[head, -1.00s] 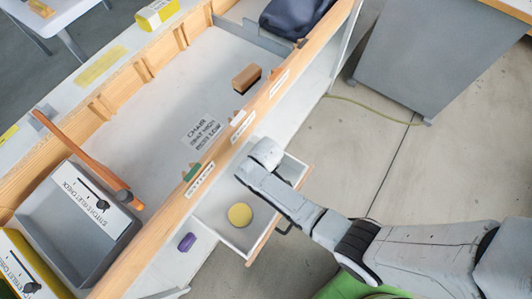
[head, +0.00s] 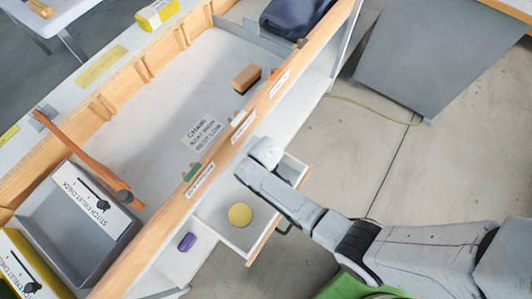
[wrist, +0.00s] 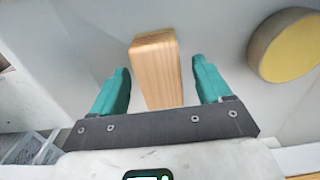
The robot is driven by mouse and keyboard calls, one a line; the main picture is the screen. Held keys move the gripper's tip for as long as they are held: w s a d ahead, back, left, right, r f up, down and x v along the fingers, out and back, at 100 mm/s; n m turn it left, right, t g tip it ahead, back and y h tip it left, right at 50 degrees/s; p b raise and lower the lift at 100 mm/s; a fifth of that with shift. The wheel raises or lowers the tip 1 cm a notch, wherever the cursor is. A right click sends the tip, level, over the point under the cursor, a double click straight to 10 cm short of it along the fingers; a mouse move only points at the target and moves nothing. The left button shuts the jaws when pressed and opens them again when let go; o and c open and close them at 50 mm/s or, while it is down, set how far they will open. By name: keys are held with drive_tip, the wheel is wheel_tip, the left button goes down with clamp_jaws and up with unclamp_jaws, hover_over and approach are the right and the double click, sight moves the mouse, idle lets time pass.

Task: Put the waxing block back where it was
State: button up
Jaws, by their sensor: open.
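A pale wooden block (wrist: 157,70) lies in the open drawer (head: 215,208). It may be the waxing block; no label shows. In the wrist view it stands between the two teal fingers of my gripper (wrist: 160,68), with a gap on each side. My gripper is open and holds nothing. In the head view my gripper (head: 266,158) is over the far end of the drawer and hides this block. A second wooden block with a dark underside (head: 246,78) sits on the bench top. A round yellow-topped thing (head: 240,215) lies in the drawer, and it also shows in the wrist view (wrist: 290,48).
The bench's wooden rail (head: 225,160) runs beside the drawer. A purple thing (head: 187,242) lies on a surface left of the drawer.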

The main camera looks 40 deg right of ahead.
wheel_tip(320, 180, up, 12)
drive_tip(key=p, duration=0.2)
drive_tip(key=s+d+r+m, duration=0.1)
drive_tip(key=s+d+r, duration=0.1)
drive_tip(key=s, duration=0.3)
drive_tip(key=s+d+r+m, duration=0.1)
drive_tip(key=s+d+r, duration=0.2)
drive_tip(key=s+r, duration=0.2)
drive_tip(key=s+d+r+m+t, duration=0.1)
drive_tip(key=s+d+r+m, duration=0.1)
drive_tip(key=s, duration=0.4)
wheel_tip(320, 180, up, 2)
drive_tip(key=shift+s+d, duration=0.25)
drive_tip(key=shift+d, duration=0.2)
drive_tip(key=shift+f+b, duration=0.1)
drive_tip(key=shift+b, duration=0.2)
